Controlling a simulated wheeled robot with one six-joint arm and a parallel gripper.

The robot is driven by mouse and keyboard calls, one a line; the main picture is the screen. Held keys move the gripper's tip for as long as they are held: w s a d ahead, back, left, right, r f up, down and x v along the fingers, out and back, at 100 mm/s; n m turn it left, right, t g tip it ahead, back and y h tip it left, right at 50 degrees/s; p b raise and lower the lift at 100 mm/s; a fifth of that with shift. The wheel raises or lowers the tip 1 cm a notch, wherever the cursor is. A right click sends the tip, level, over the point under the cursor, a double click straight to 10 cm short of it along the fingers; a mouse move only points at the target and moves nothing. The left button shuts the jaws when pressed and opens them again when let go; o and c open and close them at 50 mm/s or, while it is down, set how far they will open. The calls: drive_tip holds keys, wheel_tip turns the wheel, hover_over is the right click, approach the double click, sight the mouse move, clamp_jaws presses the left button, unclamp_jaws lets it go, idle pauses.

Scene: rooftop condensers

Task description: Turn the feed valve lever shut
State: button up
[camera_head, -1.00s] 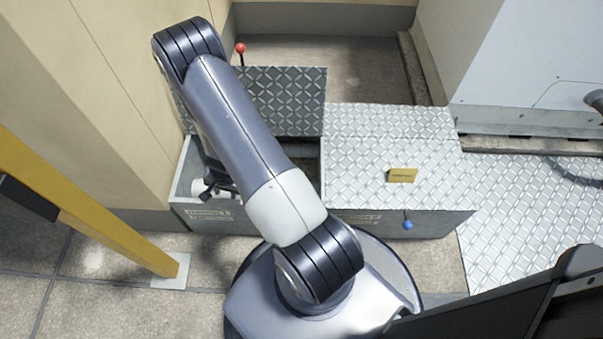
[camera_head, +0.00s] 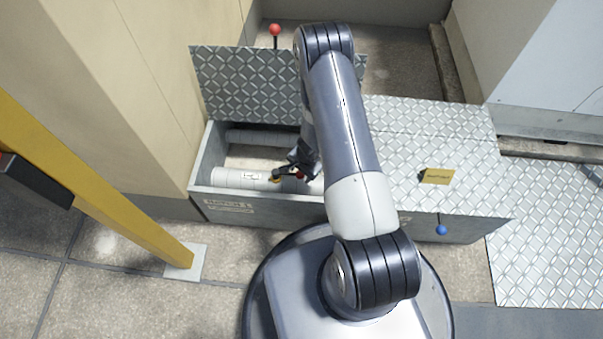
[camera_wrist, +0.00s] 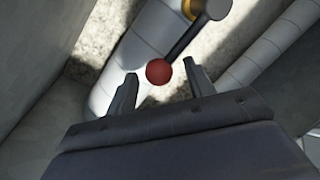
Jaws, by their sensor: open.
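The feed valve lever (camera_wrist: 184,38) is a dark bar with a red ball knob (camera_wrist: 159,71) at its end. It runs from a grey hub (camera_wrist: 215,8) beside a yellow band on a white pipe (camera_wrist: 150,35). In the head view the red knob (camera_head: 299,175) and yellow part (camera_head: 275,179) show small inside the open trench box, partly hidden by my arm. My gripper (camera_wrist: 161,67) is open, with a finger on each side of the knob in the wrist view. A gap shows on both sides; I cannot tell the depth between them.
The trench box (camera_head: 265,207) has its left lid (camera_head: 240,85) standing open behind it, with a red-topped handle (camera_head: 275,29). The right lid (camera_head: 450,150) is closed and carries a yellow tag (camera_head: 437,176). A yellow post (camera_head: 110,195) stands left.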

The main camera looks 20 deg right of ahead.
clamp_jaws()
idle(0.6)
drive_tip(key=shift+a+f, duration=0.1)
